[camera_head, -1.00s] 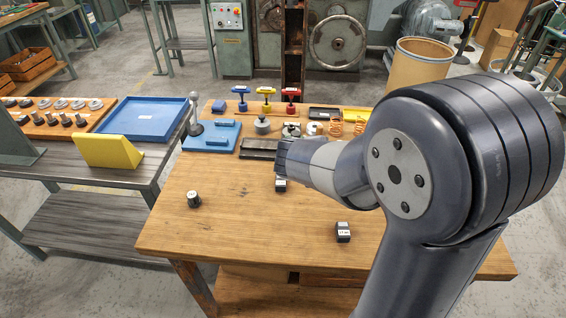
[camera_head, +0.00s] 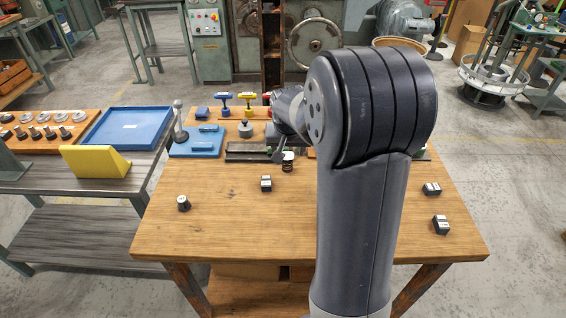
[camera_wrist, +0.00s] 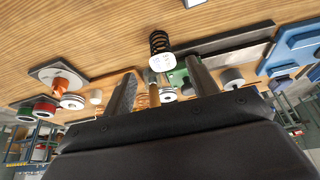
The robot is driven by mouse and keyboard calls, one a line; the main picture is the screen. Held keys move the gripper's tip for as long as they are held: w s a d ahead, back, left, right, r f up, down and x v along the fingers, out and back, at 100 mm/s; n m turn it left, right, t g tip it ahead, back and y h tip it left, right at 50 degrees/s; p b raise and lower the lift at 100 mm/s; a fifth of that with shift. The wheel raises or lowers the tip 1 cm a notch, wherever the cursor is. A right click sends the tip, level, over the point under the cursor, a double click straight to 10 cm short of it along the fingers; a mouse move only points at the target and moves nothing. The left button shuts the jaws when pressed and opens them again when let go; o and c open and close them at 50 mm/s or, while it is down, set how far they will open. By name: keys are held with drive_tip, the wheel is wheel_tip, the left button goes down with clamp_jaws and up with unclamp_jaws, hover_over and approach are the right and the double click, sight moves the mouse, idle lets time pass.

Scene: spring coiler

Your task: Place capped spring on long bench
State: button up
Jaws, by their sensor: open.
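A black coil spring with a pale cap (camera_wrist: 159,44) stands on the wooden bench top (camera_wrist: 85,30) in the wrist view, just beyond my fingertips. My gripper (camera_wrist: 160,72) is open with its two fingers apart, and the capped end shows in the gap between them. In the head view a small dark, pale-topped piece (camera_head: 288,161) on the wooden bench (camera_head: 230,225) looks like this spring. My gripper (camera_head: 279,151) is close beside it there, partly hidden by my arm. A grey bench (camera_head: 80,235) stands at the left; I cannot tell which bench is the long one.
A dark rail (camera_head: 248,153), a blue fixture (camera_head: 195,142) and yellow and blue handled tools (camera_head: 249,103) line the back. Labelled blocks (camera_head: 266,183) and a dark knob (camera_head: 184,203) lie on the wood. The grey bench holds a blue tray (camera_head: 130,127) and a yellow block (camera_head: 95,162).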

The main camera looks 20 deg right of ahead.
sight(287, 158)
drive_tip(key=shift+p+x, duration=0.55)
drive_tip(key=shift+x, duration=3.75)
drive_tip(key=shift+w, duration=0.1)
drive_tip(key=c, duration=1.2)
drive_tip(key=shift+o, duration=0.2)
drive_tip(key=shift+r, duration=0.1)
